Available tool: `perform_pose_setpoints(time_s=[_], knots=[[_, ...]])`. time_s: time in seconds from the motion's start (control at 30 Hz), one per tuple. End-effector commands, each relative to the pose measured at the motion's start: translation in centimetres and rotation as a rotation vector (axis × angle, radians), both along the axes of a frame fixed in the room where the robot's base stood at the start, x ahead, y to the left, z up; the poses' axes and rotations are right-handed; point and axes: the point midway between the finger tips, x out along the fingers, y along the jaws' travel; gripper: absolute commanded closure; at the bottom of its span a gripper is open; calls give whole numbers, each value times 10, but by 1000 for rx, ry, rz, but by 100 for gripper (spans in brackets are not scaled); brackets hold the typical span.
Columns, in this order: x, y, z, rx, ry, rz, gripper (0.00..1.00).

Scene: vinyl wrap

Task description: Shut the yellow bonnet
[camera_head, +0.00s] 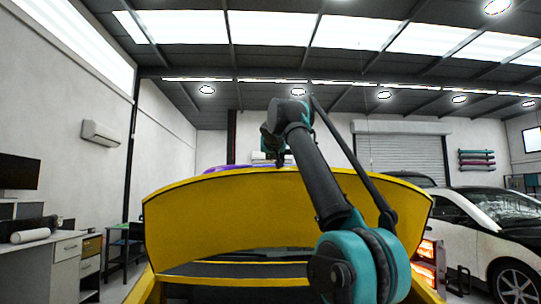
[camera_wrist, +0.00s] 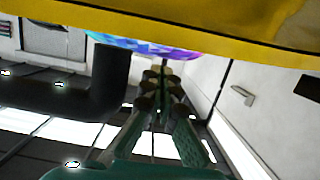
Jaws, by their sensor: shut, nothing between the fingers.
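The yellow bonnet (camera_head: 215,225) stands raised in the head view, its broad panel facing me above the yellow car body (camera_head: 150,290). In the wrist view the bonnet (camera_wrist: 200,22) is a yellow band across the top, with a dark edge line. My gripper (camera_head: 283,160) is at the bonnet's upper edge, near its middle, with my arm crossing in front of the panel. In the wrist view my gripper (camera_wrist: 160,76) is shut and empty, its fingers pointing toward the yellow band. I cannot tell whether the fingertips touch the bonnet.
A white and black car (camera_head: 490,225) stands at the right, beside a lit orange heater-like unit (camera_head: 427,262). A desk with drawers (camera_head: 60,265) is at the left. A purple-blue surface (camera_wrist: 140,45) shows beyond the bonnet.

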Motion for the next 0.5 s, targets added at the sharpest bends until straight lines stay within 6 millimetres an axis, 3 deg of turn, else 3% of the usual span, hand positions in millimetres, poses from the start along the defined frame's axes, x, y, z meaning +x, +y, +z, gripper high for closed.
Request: perform_pose_setpoints(time_s=[0.5], knots=[[-14, 0, -22, 0, 0, 0, 100]])
